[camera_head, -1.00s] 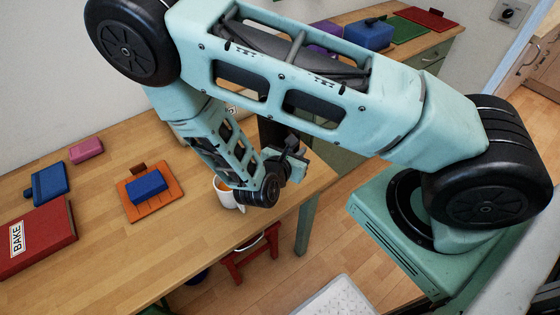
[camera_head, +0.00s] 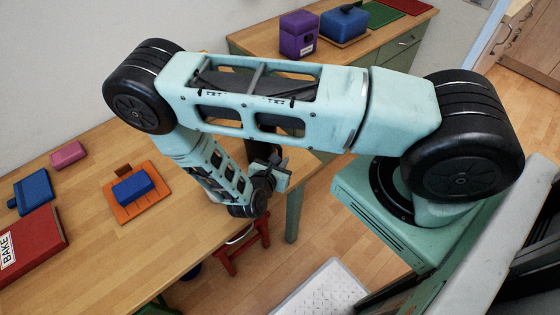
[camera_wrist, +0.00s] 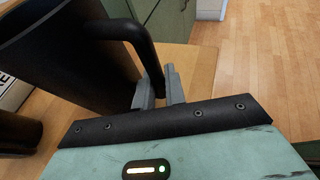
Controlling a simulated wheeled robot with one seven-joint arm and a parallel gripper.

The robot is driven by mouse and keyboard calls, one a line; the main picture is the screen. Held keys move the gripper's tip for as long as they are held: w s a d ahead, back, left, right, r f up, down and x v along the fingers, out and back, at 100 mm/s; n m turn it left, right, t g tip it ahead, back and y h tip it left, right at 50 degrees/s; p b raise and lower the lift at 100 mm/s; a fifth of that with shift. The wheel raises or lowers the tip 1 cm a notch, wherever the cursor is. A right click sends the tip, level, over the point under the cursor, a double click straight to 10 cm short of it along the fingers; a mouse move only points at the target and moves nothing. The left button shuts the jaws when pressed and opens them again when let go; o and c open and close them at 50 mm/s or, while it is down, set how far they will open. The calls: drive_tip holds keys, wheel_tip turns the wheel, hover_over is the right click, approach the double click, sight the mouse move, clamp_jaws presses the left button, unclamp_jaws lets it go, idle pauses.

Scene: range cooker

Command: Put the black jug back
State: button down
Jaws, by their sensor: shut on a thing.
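The black jug (camera_wrist: 65,60) fills the left of the wrist view, with its curved handle (camera_wrist: 135,35) reaching toward my fingers. My gripper (camera_wrist: 160,92) is shut on the handle, with a grey finger on either side of its lower end. In the head view my gripper (camera_head: 277,168) is near the right end of the wooden table (camera_head: 150,240). My arm hides most of the jug there. I cannot tell whether the jug's base touches a surface.
An orange mat (camera_head: 118,210) with a blue block (camera_head: 133,187), a red book (camera_head: 38,238) and a pink block (camera_head: 67,154) lie on the table. A purple canister (camera_head: 298,40) and blue box (camera_head: 343,24) stand on the back counter. A red stool (camera_head: 240,250) stands below.

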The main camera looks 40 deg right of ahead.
drive_tip(key=shift+f, duration=0.1)
drive_tip(key=shift+f, duration=0.15)
drive_tip(key=c, duration=1.5)
unclamp_jaws()
drive_tip(key=shift+o, duration=0.2)
drive_tip(key=shift+r, duration=0.25)
drive_tip(key=b+v, duration=0.3)
drive_tip(key=v, duration=0.9)
drive_tip(key=s+a+r+m+g+y, duration=0.2)
drive_tip(key=s+a+r+m+y, duration=0.1)
drive_tip(key=r, duration=0.6)
drive_tip(key=s+a+r+m+g+y, duration=0.2)
drive_tip(key=s+a+r+m+y, duration=0.1)
drive_tip(key=r+m, duration=0.4)
drive_tip(key=s+a+r+m+g+y, duration=0.2)
drive_tip(key=s+r+m+y, duration=0.3)
drive_tip(key=r, duration=0.6)
drive_tip(key=shift+a+y, duration=0.8)
drive_tip(key=shift+y, duration=0.1)
